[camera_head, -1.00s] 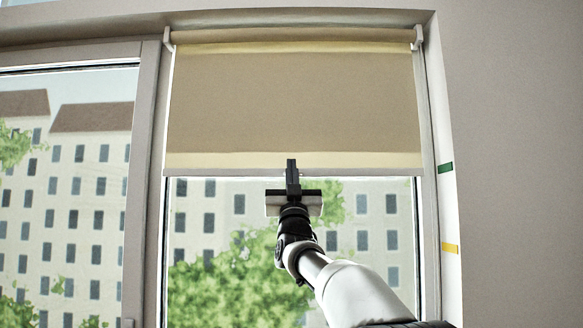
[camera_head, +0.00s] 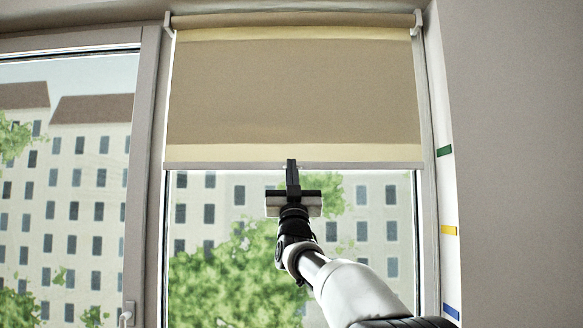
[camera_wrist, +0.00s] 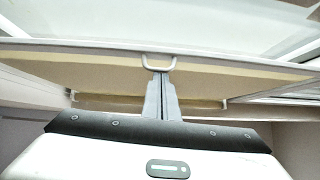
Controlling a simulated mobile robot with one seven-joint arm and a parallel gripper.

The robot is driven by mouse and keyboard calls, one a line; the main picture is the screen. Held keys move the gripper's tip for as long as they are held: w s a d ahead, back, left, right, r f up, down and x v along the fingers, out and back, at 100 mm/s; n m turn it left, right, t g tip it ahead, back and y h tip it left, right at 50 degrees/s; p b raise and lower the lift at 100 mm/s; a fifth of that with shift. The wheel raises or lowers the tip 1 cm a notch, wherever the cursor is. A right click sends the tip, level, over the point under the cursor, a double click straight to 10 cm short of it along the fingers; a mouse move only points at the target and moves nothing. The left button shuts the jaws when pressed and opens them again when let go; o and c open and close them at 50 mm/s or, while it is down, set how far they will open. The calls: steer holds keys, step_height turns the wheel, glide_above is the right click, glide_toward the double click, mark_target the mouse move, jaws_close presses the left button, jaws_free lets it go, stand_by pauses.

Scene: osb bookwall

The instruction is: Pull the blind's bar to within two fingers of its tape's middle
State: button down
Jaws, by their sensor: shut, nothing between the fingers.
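The beige blind (camera_head: 295,95) hangs over the upper part of the right window pane. Its pale bottom bar (camera_head: 215,165) lies nearly level, a little below the height of the green tape (camera_head: 445,151) on the right side of the window recess and well above the yellow tape (camera_head: 449,230). A small white loop handle (camera_wrist: 159,68) hangs from the bar in the wrist view. My gripper (camera_head: 291,164) is shut and empty, its tips at the bar's middle. In the wrist view its fingertips (camera_wrist: 161,76) meet the loop; I cannot tell whether they pass through it.
A blue tape (camera_head: 451,312) is lowest on the same recess side. A window handle (camera_head: 126,315) is at the lower left on the neighbouring sash. The grey wall (camera_head: 520,160) stands at the right. The pane below the bar is clear apart from my arm.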

step_height(320, 180, down, 19)
steer(key=b, duration=1.6)
steer(key=shift+r, duration=0.3)
